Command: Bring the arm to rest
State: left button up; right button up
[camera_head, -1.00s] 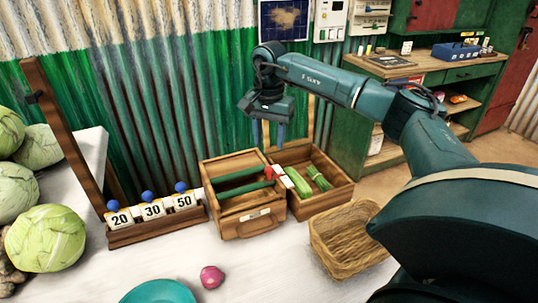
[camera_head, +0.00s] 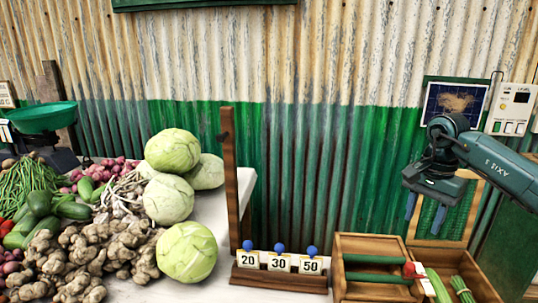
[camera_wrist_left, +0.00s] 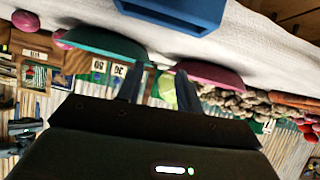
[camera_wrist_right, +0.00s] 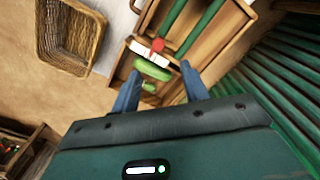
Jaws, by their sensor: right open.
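My right gripper (camera_head: 424,213) hangs open and empty above the wooden crates, its two blue fingers apart and pointing down. In the right wrist view its fingertips (camera_wrist_right: 160,72) frame part of a crate with green vegetables (camera_wrist_right: 152,70), and nothing is between them. My right arm comes in from the right edge. My left gripper is outside the head view. In the left wrist view its dark fingers (camera_wrist_left: 155,75) stand apart with nothing held, above a table with a teal bowl (camera_wrist_left: 105,42) and a dark pink bowl (camera_wrist_left: 212,75).
A wooden crate (camera_head: 372,243) and one with green vegetables stand below the right gripper. A rack (camera_head: 280,284) with tags 20, 30 and 50 is left of them. Cabbages (camera_head: 187,252) and ginger lie further left. A woven basket (camera_wrist_right: 68,35) shows in the right wrist view.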

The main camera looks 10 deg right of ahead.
jog(key=s+a+f+m+y+p, duration=0.1)
jog(key=a+f+y, duration=0.35)
jog(key=a, duration=0.75)
jog(key=s+a+f+m+y, duration=0.15)
jog(key=a+f+y, duration=0.3)
jog(key=a, duration=0.85)
jog(key=s+a+r+m+t+y+p, duration=0.1)
jog(key=s+a+m+t+y, duration=0.15)
jog(key=a+m+y, duration=0.35)
jog(key=s+a+r+m+t+y+p, duration=0.1)
jog(key=s+a+r+m+t+y, duration=0.15)
jog(key=a+m, duration=0.55)
jog(key=s+d+f+n+t+h, duration=0.2)
jog(key=f+n, duration=0.4)
jog(key=n, duration=0.4)
jog(key=s+d+f+n+t+h+p, duration=0.1)
jog(key=s+d+f+n+h, duration=0.4)
jog(key=n, duration=0.6)
jog(key=s+d+f+n+t+h+p, duration=0.1)
jog(key=s+d+f+n+h, duration=0.3)
jog(key=n, duration=0.7)
jog(key=shift+s+d+f+t+h, duration=0.1)
jog(key=shift+s+f+t+h, duration=0.25)
jog(key=shift+f+h, duration=0.3)
jog(key=shift+s+d+f+t+h, duration=0.1)
jog(key=shift+s+f+t+h, duration=0.1)
jog(key=shift+s+f+h, duration=0.45)
jog(key=shift+s+f+t+h, duration=0.15)
jog(key=shift+f+t+h, duration=0.15)
jog(key=shift+f, duration=0.65)
